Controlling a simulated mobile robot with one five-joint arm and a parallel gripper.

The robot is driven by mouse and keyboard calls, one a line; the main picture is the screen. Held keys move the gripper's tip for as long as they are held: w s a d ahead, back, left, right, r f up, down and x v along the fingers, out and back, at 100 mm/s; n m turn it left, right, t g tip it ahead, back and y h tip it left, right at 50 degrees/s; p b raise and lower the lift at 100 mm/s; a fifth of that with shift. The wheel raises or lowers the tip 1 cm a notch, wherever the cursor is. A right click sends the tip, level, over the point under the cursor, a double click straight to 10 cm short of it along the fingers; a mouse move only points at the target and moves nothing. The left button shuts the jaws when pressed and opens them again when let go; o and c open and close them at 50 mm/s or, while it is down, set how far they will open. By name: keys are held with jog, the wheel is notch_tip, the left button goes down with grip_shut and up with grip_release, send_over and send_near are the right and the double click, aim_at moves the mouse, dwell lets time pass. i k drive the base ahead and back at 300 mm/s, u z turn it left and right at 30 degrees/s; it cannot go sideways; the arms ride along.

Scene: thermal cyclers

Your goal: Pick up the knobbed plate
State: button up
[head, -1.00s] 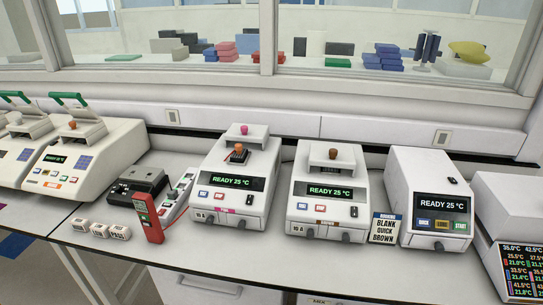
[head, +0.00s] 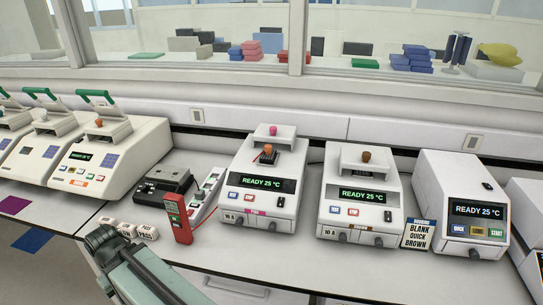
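A small dark plate with an orange knob (head: 268,151) sits in the recess of a white cycler (head: 262,190), below a raised part topped by a pink knob (head: 272,130). It looks like the knobbed plate, but it is small. A brown knob (head: 366,156) shows on the cycler to its right (head: 360,205), and an orange knob (head: 99,123) on a cycler at the left. My grey-green arm enters at the bottom left. Its dark end, my gripper (head: 104,238), is in front of the bench edge, well away from the plate. Its fingers cannot be made out.
A sign (head: 419,234) stands between the two right cyclers. The bench front (head: 300,262) is clear.

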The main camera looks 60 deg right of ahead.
aim_at(268, 157)
jog(key=i, duration=0.95)
jog(key=u, duration=0.05)
